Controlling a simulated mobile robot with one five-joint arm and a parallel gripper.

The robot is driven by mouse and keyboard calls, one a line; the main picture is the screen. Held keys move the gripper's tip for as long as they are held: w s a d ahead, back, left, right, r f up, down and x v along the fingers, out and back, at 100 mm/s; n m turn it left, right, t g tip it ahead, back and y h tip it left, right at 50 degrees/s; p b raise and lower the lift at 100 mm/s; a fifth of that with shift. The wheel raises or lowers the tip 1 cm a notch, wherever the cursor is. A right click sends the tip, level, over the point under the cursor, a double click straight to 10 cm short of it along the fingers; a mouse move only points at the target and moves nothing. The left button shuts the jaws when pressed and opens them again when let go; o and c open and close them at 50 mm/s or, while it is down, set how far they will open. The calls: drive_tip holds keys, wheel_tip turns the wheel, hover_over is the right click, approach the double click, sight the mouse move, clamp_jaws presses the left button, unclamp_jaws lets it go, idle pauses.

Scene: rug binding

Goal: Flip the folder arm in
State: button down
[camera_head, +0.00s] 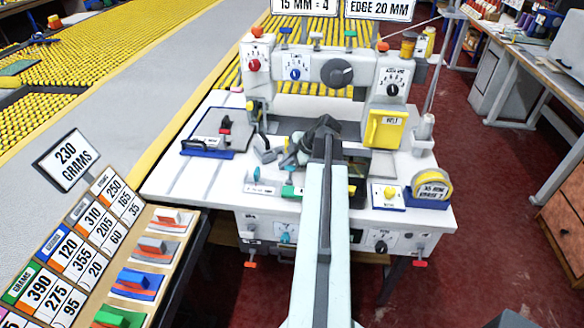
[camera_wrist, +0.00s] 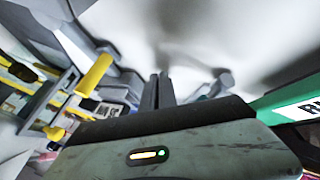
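My gripper (camera_head: 322,128) is over the middle of the white sewing machine bed (camera_head: 205,178), in front of the machine head. In the wrist view its two dark fingers (camera_wrist: 157,90) stand close together, with nothing seen between them. Small grey levers (camera_head: 264,152) and a teal-tipped piece (camera_head: 290,160) lie just left of my gripper. In the wrist view a grey lever with a rounded end (camera_wrist: 222,80) stands right of the fingers, apart from them. I cannot tell which piece is the folder arm; my arm hides part of this area.
A yellow plate (camera_head: 386,130) stands right of my gripper. A yellow tape roll (camera_head: 432,186) sits at the bed's right corner. The weight board (camera_head: 62,255) is at front left. Red floor is open at right.

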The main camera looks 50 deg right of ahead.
drive_tip(key=shift+w+d+r, duration=0.1)
drive_tip(key=shift+w+d, duration=0.3)
drive_tip(key=shift+w, duration=0.4)
drive_tip(key=shift+w+d+r, duration=0.1)
drive_tip(key=shift+w+d, duration=0.25)
drive_tip(key=shift+w, duration=0.45)
drive_tip(key=shift+d, duration=0.2)
